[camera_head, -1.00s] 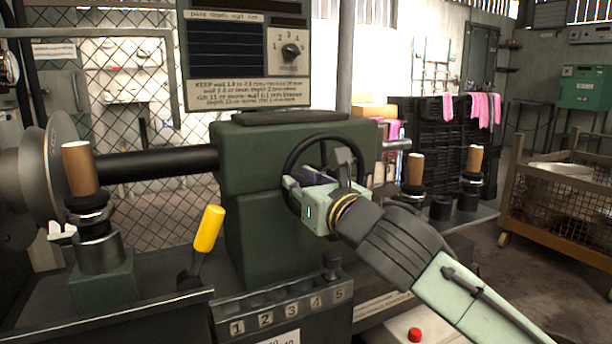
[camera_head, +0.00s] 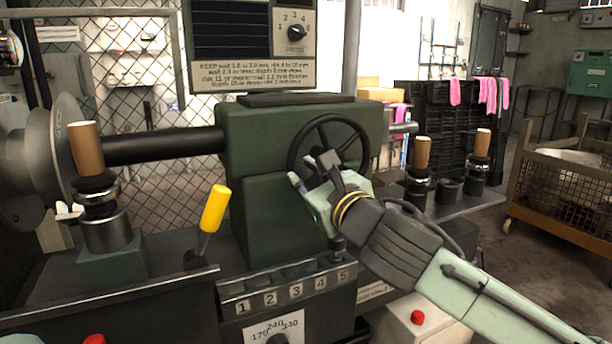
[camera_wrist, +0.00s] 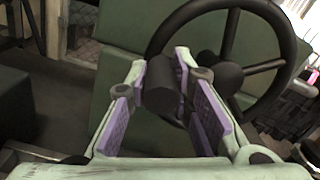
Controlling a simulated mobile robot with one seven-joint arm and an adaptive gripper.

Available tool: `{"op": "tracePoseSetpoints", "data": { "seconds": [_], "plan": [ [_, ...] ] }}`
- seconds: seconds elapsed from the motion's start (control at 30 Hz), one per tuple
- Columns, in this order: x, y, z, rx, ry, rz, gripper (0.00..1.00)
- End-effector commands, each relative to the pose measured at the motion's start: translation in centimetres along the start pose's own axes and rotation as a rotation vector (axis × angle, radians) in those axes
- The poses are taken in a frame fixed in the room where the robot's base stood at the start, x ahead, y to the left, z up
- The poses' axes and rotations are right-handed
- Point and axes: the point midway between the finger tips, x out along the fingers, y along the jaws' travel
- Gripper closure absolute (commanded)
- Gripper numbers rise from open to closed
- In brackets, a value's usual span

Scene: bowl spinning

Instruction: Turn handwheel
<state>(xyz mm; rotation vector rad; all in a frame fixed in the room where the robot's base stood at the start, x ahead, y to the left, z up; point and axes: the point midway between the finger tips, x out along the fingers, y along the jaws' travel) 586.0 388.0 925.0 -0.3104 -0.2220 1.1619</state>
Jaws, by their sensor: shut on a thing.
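The handwheel (camera_head: 328,118) is dark, round and spoked, on the front of the green machine housing (camera_head: 255,205). My gripper (camera_head: 312,172) is at its lower left part in the head view. In the wrist view, the purple-padded fingers of my gripper (camera_wrist: 161,72) are shut on the dark cylindrical handle (camera_wrist: 162,92) of the wheel. The wheel's rim (camera_wrist: 289,40), spokes and hub (camera_wrist: 226,77) show just beyond the fingers. In the head view my gripper hides the handle and the lower rim.
A yellow-handled lever (camera_head: 214,208) stands left of the housing. Wooden-topped handles (camera_head: 87,150) stand at the left and right. A numbered panel (camera_head: 290,290) is below the wheel. A control panel (camera_head: 253,45) is above. A mesh cart (camera_head: 560,190) stands at the right.

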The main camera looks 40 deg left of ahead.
Motion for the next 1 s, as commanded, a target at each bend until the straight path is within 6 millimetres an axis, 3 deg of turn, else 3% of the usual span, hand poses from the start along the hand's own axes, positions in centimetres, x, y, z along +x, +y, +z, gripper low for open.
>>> {"op": "tracePoseSetpoints", "data": {
  "seconds": [0.03,0.2,0.23,0.53,0.87,1.0],
  "plan": [
    [0.0,0.6,-1.1,0.007,0.022,0.011,1.0],
    [0.0,0.6,-1.1,0.008,0.022,0.011,1.0],
    [0.0,0.6,-1.1,0.009,0.022,0.011,0.79],
    [0.0,0.4,-1.0,0.01,0.02,0.007,0.59],
    [-0.2,0.3,-0.6,0.006,0.013,0.005,0.59],
    [-1.6,0.2,-0.6,0.004,0.013,0.003,0.59]
  ]
}}
